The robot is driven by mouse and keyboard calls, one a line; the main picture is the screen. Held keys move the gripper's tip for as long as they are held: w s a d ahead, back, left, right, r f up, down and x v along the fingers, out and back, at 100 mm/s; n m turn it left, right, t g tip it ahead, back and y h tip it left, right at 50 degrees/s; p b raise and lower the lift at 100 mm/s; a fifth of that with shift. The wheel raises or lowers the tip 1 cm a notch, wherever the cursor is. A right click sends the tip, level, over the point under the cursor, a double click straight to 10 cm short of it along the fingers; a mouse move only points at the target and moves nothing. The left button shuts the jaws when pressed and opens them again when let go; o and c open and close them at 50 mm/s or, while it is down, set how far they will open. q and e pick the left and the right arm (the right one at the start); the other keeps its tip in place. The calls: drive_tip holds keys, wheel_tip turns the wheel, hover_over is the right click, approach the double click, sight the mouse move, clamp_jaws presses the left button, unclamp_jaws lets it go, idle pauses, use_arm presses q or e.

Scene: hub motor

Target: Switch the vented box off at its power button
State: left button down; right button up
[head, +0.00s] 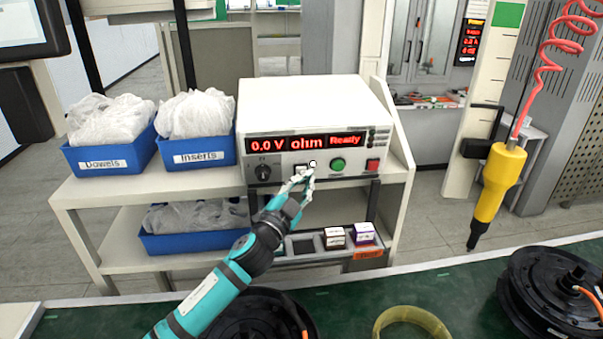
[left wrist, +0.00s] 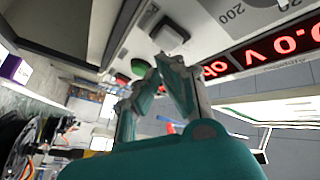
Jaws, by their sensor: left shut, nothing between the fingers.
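The vented box (head: 310,105) is a white instrument on the top shelf. Its red display (head: 305,143) reads "0.0 V ohm Ready", so it is lit. Its front has a dark knob (head: 263,173), a pale square button in a dark frame (head: 300,168), a green button (head: 338,164) and a red button (head: 372,165). The square button also shows in the left wrist view (left wrist: 171,34). I cannot read which is the power button. My left gripper (head: 305,174) is shut and empty, its tips in front of the square button and partly covering it. Contact cannot be told. My right gripper is out of view.
Blue bins labelled Dowels (head: 103,157) and Inserts (head: 195,151) stand left of the box. A tray with small boxes (head: 335,237) is below my gripper. A yellow tool (head: 498,182) hangs at the right. Motors (head: 550,290) lie on the green bench.

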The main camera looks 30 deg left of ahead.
use_arm(q)
drive_tip(key=shift+w+a, duration=0.1)
drive_tip(key=shift+w+a+r, duration=0.1)
drive_tip(key=shift+w+a, duration=0.05)
drive_tip(key=shift+w, duration=0.1)
idle(0.3)
drive_tip(key=shift+w+a, duration=0.3)
idle(0.7)
idle(0.4)
drive_tip(key=shift+s+d, duration=0.55)
drive_tip(key=shift+s, duration=0.15)
